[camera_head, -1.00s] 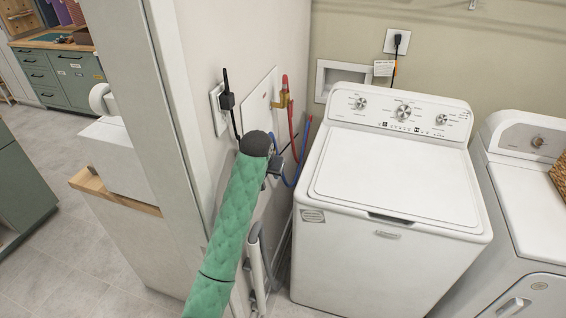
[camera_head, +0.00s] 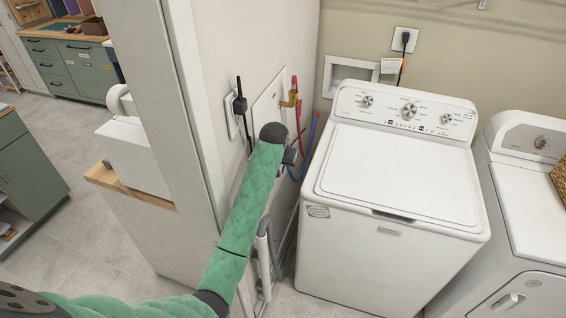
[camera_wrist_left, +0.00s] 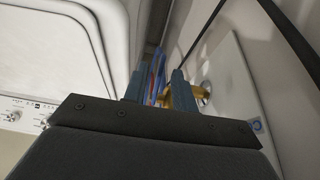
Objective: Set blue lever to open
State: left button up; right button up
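My left arm's green sleeve runs up to the wall, and my left gripper (camera_head: 290,157) is by the wall panel, partly hidden behind the wrist. In the left wrist view, its two fingers (camera_wrist_left: 158,90) are apart, with a gap between them. A blue hose (camera_head: 303,165) shows beside the gripper, and blue and red strips show beyond the finger gap. A brass fitting (camera_wrist_left: 197,92) is just past the right finger. The blue lever cannot be made out clearly. A red lever (camera_head: 294,84) stands on a brass valve (camera_head: 290,102) above the gripper. My right gripper is not in view.
A white panel (camera_head: 266,110) is on the wall, with a black plug (camera_head: 239,105) and cord left of it. A white washer (camera_head: 391,190) stands close on the right. Pale pipes (camera_head: 264,255) stand below my forearm.

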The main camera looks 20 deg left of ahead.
pick_arm(q)
jog(key=shift+w+f, duration=0.2)
jog(key=shift+f, duration=0.3)
jog(key=shift+c, duration=0.2)
grip_shut()
